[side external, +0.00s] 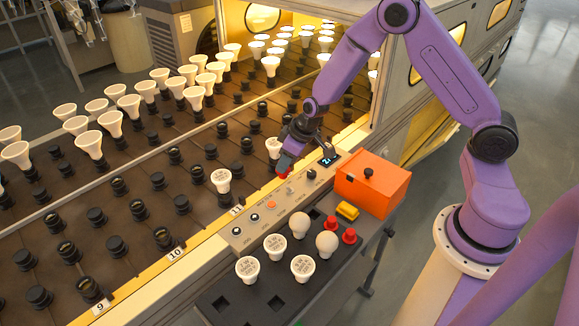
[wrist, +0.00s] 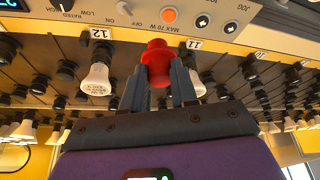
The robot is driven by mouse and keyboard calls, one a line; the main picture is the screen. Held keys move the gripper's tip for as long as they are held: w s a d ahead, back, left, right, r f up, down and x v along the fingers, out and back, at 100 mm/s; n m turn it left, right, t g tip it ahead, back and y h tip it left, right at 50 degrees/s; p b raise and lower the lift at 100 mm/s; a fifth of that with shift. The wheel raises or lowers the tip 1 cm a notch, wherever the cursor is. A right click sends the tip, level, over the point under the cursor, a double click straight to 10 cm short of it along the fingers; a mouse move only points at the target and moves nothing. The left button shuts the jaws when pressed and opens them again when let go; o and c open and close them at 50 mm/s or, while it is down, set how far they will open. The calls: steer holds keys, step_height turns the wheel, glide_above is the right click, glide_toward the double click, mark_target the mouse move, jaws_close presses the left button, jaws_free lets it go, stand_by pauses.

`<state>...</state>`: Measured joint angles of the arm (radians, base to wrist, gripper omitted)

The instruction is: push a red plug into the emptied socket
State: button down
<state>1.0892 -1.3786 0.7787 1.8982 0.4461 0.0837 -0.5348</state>
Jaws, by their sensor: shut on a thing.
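My gripper (side external: 287,168) is shut on a red plug (wrist: 157,62), with one finger on each side of it. The gripper (wrist: 158,88) hangs over the near edge of the conveyor, by the control panel. The held plug shows in the side view as a small red tip (side external: 283,176) below the fingers. Many black sockets stand in rows on the conveyor, some empty, such as this one (side external: 197,174). I cannot tell which one is the emptied socket. The plug appears clear of any socket, but its far side is hidden. Two spare red plugs (side external: 330,222) (side external: 349,236) stand in the black tray.
White bulbs stand near the gripper, by label 11 (side external: 221,180) and label 12 (wrist: 97,80). The control panel (side external: 262,217) with knobs lies along the edge.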

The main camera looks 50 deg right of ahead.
steer(key=w+d+m+h, duration=0.1)
steer(key=w+d+m, duration=0.1)
steer(key=w+d, duration=0.45)
steer(key=w+d+m, duration=0.1)
steer(key=w+d, duration=0.2)
steer(key=d, duration=0.6)
steer(key=w+d+m+h, duration=0.1)
steer(key=w+d+m, duration=0.1)
steer(key=w+d, duration=0.35)
steer(key=s+d+f+m+h, duration=0.1)
steer(key=d+f+m, duration=0.2)
steer(key=d, duration=0.7)
steer(key=shift+d+f, duration=0.35)
steer(key=shift+f, duration=0.35)
steer(key=shift+s+f, duration=0.1)
steer(key=shift+f, duration=1.65)
steer(key=shift+f, duration=0.2)
steer(key=c, duration=0.8)
jaws_free()
